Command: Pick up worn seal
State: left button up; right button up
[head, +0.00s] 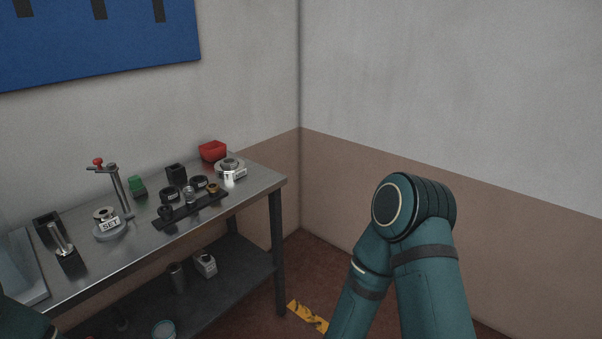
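I cannot tell which item is the worn seal; no label that I can read names it. Small dark round parts (199,182) and a brassy part (213,188) sit along a black rack (180,213) on the steel bench (262,187). A silver round fixture (229,172) with a small label stands at the bench's right end. A stand with a red knob (98,162) has a base labelled SET. Neither gripper shows. A bent teal arm of mine fills the lower right, and a piece of teal shows at the lower left corner.
A red bin (213,151), a black box (176,174) and a green item (137,187) stand along the bench's back. The lower shelf (235,280) holds several items. A yellow-black floor marking (307,317) lies by the bench leg. Walls meet behind.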

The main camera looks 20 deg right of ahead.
aim_at(224, 164)
jog(key=z, duration=0.2)
jog(key=i+l+u, duration=0.35)
jog(key=i, duration=0.15)
jog(key=i+l+u, duration=0.4)
jog(key=i+l, duration=0.05)
jog(key=i, duration=0.05)
